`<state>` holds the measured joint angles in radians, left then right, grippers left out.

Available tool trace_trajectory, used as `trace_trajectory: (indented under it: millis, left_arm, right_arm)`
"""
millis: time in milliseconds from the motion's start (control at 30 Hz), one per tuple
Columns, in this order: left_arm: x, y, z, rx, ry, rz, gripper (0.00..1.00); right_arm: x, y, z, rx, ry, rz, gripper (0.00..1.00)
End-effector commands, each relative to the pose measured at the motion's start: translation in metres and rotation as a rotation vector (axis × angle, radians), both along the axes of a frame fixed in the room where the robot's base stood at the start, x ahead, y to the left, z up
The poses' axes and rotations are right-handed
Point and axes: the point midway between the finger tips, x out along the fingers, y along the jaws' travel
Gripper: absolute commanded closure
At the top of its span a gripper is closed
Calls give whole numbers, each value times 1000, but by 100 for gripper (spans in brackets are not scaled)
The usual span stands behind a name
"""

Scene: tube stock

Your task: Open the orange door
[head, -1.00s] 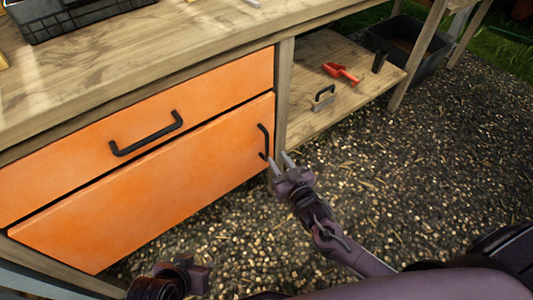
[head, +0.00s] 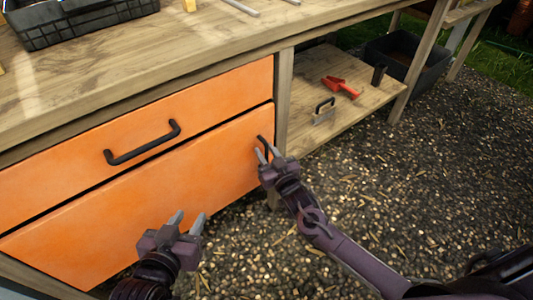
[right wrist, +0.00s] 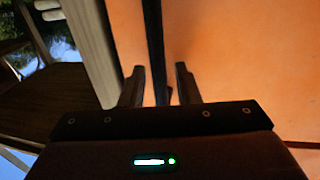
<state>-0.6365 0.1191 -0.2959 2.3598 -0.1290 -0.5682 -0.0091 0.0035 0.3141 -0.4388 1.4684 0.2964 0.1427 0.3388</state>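The orange door (head: 150,215) is the lower front panel of the wooden bench and looks shut. Its dark upright handle (head: 262,141) is near its right edge. My right gripper (head: 268,155) is at this handle, with its two fingers apart. In the right wrist view, the dark handle (right wrist: 155,45) runs between the open fingers (right wrist: 160,82); I cannot tell whether they touch it. My left gripper (head: 187,222) is open and empty in front of the lower part of the door.
An orange drawer (head: 85,155) with a black horizontal handle (head: 143,145) is above the door. A black crate (head: 85,22) stands on the bench top. A low shelf (head: 305,128) to the right holds a red scoop (head: 342,86) and a trowel (head: 324,110). Gravel ground (head: 430,180) is open in front.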

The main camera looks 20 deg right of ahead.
Motion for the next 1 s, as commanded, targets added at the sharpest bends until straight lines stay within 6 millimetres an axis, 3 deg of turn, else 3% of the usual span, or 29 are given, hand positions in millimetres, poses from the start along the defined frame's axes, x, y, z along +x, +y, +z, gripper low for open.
trace_trajectory:
  millis: [300,533,1000]
  left_arm:
    - [1,0,2,-5,-10,1,64]
    - [1,0,2,-4,-9,1,64]
    - [-3,1,-4,12,28,-1,64]
  right_arm:
    - [1,0,0,0,1,0,72]
    - [1,0,0,0,1,0,100]
    - [-3,2,-1,2,3,-6,100]
